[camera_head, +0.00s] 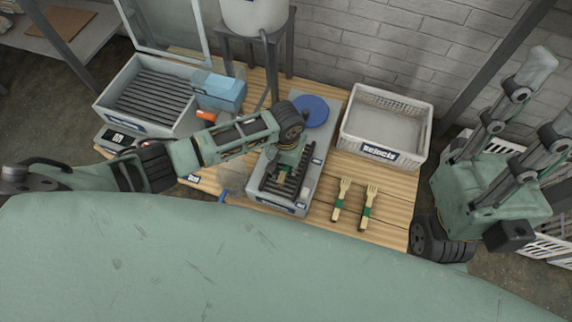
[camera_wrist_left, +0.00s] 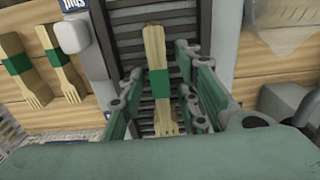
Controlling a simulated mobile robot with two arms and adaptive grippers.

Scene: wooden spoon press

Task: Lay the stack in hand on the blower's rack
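The blower (camera_head: 312,165) is a grey unit on the wooden table with a rack of dark slats (camera_head: 272,187) at its front. My left gripper (camera_head: 284,170) is low over this rack. Whether the stack rests fully on the slats is hard to tell. My right gripper (camera_head: 556,95) is open and empty at the far right, away from the table.
Two banded fork bundles (camera_head: 341,198) (camera_head: 369,205) lie right of the blower. A white rejects crate (camera_head: 427,140) stands behind them. A grey slatted bin (camera_head: 108,102), a blue box (camera_head: 220,93) and a scale (camera_head: 119,138) are at left.

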